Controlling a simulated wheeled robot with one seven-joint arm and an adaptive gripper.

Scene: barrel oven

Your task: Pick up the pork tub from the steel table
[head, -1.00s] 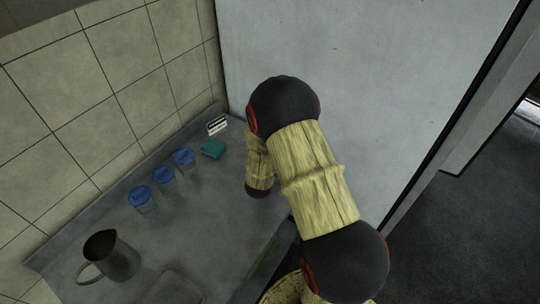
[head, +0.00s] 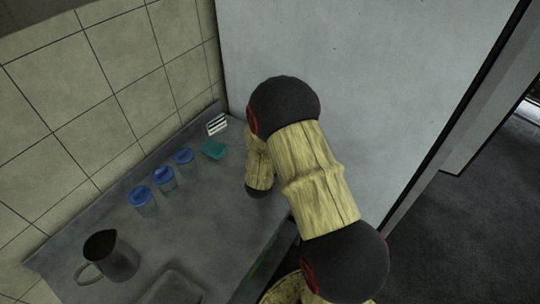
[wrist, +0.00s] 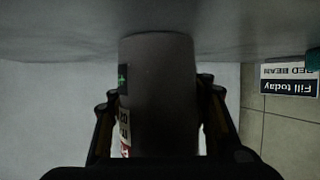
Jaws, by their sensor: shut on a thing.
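In the wrist view, which is upside down, a grey cylindrical tub (wrist: 158,75) stands between the fingers of my gripper (wrist: 162,95). The fingers are shut on its two sides. A label with dark, white and red parts shows along its left edge; I cannot read its name for sure. Its end meets the grey steel table (wrist: 75,35) at the top of the picture; I cannot tell whether it touches. In the head view my arm hides the gripper and this tub at the far end of the steel table (head: 190,235).
Three blue-lidded tubs (head: 163,178) stand in a row along the tiled wall. A teal block (head: 213,149) and a small sign (head: 217,124) are near the far corner; the sign (wrist: 290,80) reads "Fill today RED BEAN". A dark metal jug (head: 115,258) stands at front left. A pale panel (head: 360,80) rises behind my arm.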

